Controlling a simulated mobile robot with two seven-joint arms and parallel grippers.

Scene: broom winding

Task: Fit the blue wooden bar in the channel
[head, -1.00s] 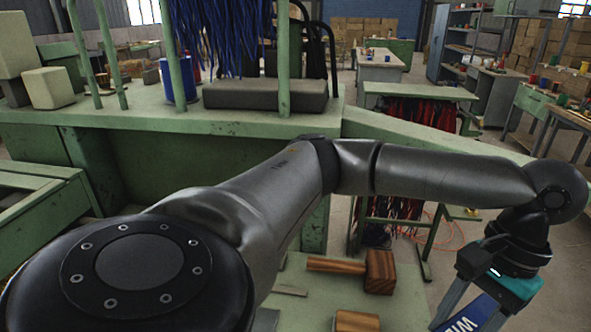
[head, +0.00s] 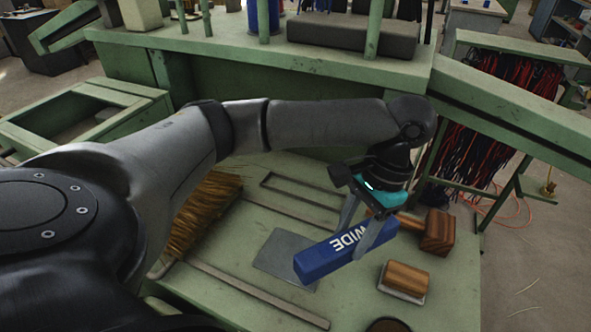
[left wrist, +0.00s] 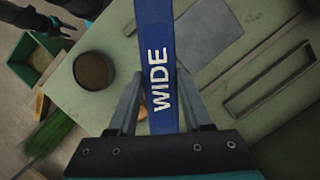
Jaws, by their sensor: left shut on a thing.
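The blue bar (head: 325,258) has white "WIDE" lettering on its side. My left gripper (head: 354,240) is shut on it and holds it above the green bench, over the right edge of a grey plate. In the left wrist view the bar (left wrist: 155,30) runs lengthwise away from me between the two fingers (left wrist: 158,85). A narrow rectangular frame, which looks like the channel (head: 292,203), lies empty on the bench, behind and left of the bar. It also shows in the left wrist view (left wrist: 236,104), right of the bar. A dark shape at that view's upper left may be my right gripper; its jaws are unclear.
The grey plate (head: 285,254) lies flat on the bench. A wooden mallet (head: 437,233) and a wood-backed block (head: 405,279) lie right of the bar. A long strip (head: 255,290) and straw bristles (head: 203,208) are to the left. A round cup (left wrist: 93,70) stands near the front.

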